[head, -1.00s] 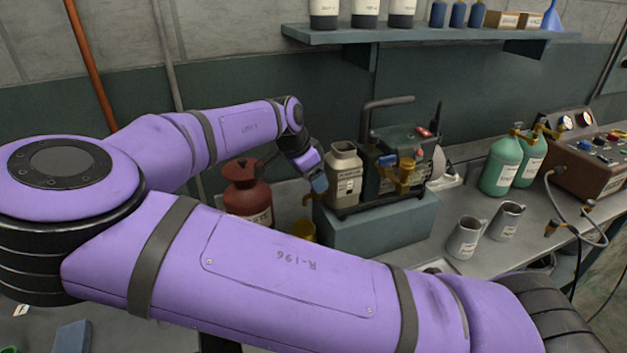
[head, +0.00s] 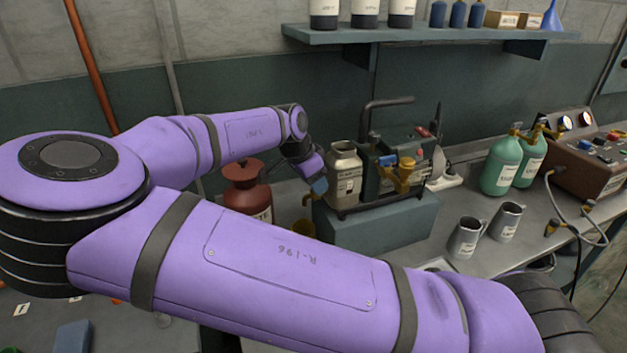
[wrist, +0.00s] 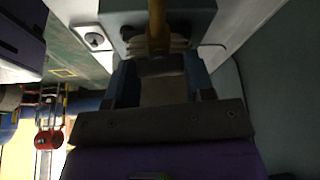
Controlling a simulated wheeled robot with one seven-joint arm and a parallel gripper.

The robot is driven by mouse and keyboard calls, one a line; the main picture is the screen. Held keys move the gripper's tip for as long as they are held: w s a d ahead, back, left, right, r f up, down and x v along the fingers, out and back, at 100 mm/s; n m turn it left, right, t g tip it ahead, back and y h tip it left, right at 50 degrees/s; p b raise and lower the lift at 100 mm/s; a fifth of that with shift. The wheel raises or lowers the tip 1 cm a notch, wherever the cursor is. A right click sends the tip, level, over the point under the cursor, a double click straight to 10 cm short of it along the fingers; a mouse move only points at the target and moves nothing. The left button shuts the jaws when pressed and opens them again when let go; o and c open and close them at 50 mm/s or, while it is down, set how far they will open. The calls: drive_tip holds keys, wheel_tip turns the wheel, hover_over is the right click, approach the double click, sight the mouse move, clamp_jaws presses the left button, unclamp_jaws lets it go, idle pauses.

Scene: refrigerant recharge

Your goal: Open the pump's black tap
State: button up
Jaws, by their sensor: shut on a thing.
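The pump (head: 408,160) is a dark green unit with a black top handle, standing on a blue-grey block. A blue lever and brass fittings are on its front, and a grey metal canister stands at its left end. My gripper (head: 319,187) is at the left end of the pump, low beside the canister. In the wrist view, the blue fingers of my gripper (wrist: 161,80) are shut on a small dark piece, which appears to be the black tap (wrist: 160,66). A brass stem (wrist: 157,28) rises just beyond it. In the head view the gripper hides the tap.
A red-brown can (head: 246,188) stands left of the pump, behind my arm. Two grey mugs (head: 466,238) and green cylinders (head: 500,165) stand to the right. A shelf (head: 430,33) hangs above.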

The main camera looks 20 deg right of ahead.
drive_tip(key=shift+n, duration=0.5)
drive_tip(key=o, duration=0.9)
drive_tip(key=v, duration=1.1)
drive_tip(key=shift+s, duration=0.25)
drive_tip(key=shift+f, duration=0.1)
